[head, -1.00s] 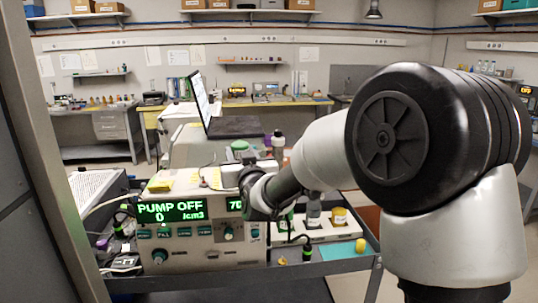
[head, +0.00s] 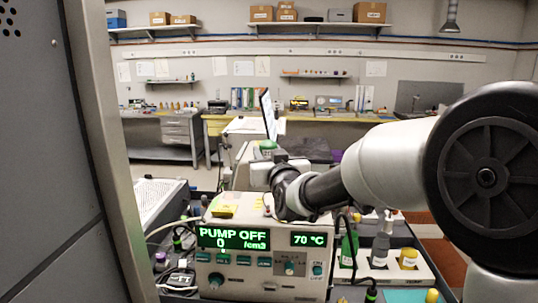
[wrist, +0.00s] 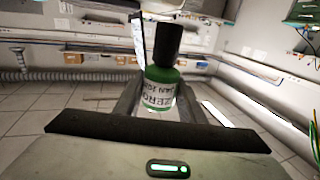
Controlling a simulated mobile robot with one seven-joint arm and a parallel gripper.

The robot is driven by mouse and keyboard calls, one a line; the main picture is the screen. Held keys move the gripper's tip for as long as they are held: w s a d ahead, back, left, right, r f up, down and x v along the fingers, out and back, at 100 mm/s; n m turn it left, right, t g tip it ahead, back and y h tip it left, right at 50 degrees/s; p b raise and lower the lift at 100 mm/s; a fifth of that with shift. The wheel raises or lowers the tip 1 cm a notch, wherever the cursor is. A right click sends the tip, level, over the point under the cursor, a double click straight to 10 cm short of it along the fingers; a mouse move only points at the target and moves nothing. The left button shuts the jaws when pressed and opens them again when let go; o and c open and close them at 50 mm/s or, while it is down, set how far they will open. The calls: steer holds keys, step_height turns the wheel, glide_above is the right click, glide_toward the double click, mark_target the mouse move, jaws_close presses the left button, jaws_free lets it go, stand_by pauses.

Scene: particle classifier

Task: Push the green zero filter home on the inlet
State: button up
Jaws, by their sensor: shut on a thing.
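The classifier's display reads "PUMP OFF" and "70 °C". The inlet is hidden behind my gripper and arm, so I cannot tell whether the filter touches it.
A laptop (head: 267,115) stands open behind the classifier. Cables (head: 183,278) lie at left.

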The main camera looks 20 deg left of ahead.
steer(key=shift+f+b, duration=0.1)
steer(key=shift+b, duration=0.4)
step_height(320, 180, down, 6)
steer(key=b, duration=0.5)
steer(key=shift+r+b, duration=0.25)
steer(key=shift+b, duration=0.05)
steer(key=shift+b, duration=1.15)
stand_by(0.9)
steer(key=shift+f+b, duration=1.4)
steer(key=shift+b, duration=0.15)
steer(key=shift+f+b, duration=0.35)
steer(key=shift+f, duration=0.2)
steer(key=o, duration=1.1)
steer(key=shift+r, duration=0.1)
steer(key=shift+o, duration=0.2)
